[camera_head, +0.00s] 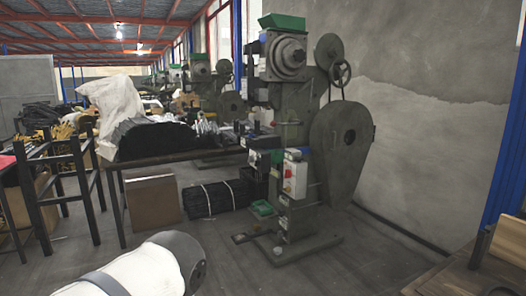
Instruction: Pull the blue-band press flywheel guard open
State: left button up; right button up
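A tall grey-green press (288,115) stands right of the middle, against the plaster wall. A large rounded, teardrop-shaped flywheel guard (338,172) covers its right side. The guard hangs close to the press frame and looks shut. A round dark hole shows in its face. I cannot make out a clear blue band on this press. A white and grey arm link of mine shows at the lower left, well in front of the press. Neither of my grippers is in view.
A control box (294,174) is on the press front. A work table (180,157) and black bundles (216,198) stand to the left. A wooden bench (470,272) is at lower right. Floor before the press is clear.

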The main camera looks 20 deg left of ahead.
aim_at(344, 163)
jog(key=i+j, duration=0.3)
jog(key=i, duration=0.15)
jog(key=i+j+z, duration=0.15)
jog(key=i, duration=0.35)
jog(key=i+j, duration=0.45)
